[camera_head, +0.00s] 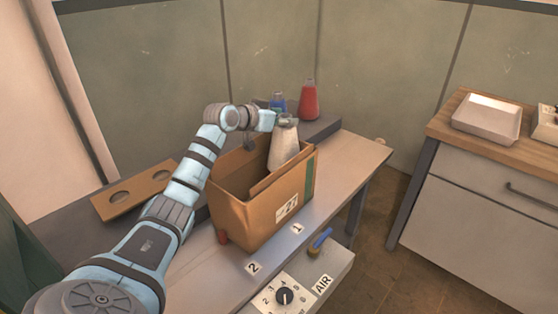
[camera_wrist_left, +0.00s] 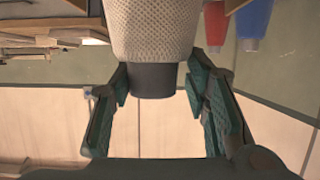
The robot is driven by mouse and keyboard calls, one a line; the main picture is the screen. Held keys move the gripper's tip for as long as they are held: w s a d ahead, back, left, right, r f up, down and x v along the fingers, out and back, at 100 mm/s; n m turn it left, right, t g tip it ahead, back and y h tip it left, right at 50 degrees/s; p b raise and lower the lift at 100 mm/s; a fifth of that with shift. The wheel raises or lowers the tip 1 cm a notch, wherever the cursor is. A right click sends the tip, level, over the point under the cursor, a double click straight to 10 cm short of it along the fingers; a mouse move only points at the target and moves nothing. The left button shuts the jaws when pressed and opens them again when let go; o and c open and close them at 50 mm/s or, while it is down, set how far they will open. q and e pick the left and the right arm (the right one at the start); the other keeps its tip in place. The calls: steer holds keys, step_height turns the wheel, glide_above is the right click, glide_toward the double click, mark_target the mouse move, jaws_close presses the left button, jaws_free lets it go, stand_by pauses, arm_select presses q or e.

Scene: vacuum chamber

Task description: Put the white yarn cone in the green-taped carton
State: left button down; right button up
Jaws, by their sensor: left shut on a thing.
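The white yarn cone (camera_head: 284,148) is upright at the carton's opening, its lower end partly hidden by the carton's edge. I cannot tell whether it touches the bottom. The carton (camera_head: 250,220) is brown and open, with a green tape strip (camera_head: 309,180) at its right corner. My left gripper (camera_head: 284,119) is shut on the cone's top. In the left wrist view, the fingers (camera_wrist_left: 156,88) flank the dark tip (camera_wrist_left: 153,80) of the knitted-textured cone (camera_wrist_left: 152,30). My right gripper is not in view.
A red cone (camera_head: 309,101) and a blue cone (camera_head: 278,101) stand behind the carton. A board with two holes (camera_head: 135,190) lies to the left. A dial panel (camera_head: 285,296) and a blue handle (camera_head: 320,241) are in front. The table right of the carton is clear.

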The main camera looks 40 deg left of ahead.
mark_target(273, 152)
arm_select(q)
step_height(273, 152, down, 7)
steer(key=shift+f+b, duration=0.2)
steer(key=shift+b, duration=0.4)
step_height(273, 152, down, 4)
steer(key=shift+r+b, duration=0.1)
steer(key=shift+b, duration=0.45)
steer(key=c, duration=0.9)
jaws_free()
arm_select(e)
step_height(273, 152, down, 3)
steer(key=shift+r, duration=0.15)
arm_select(q)
steer(key=p+v, duration=0.2)
steer(key=v, duration=0.5)
steer(key=shift+r, duration=0.1)
steer(key=shift+s+r, duration=0.1)
steer(key=shift+s, duration=0.2)
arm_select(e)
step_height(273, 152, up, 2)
arm_select(q)
steer(key=shift+w, duration=0.1)
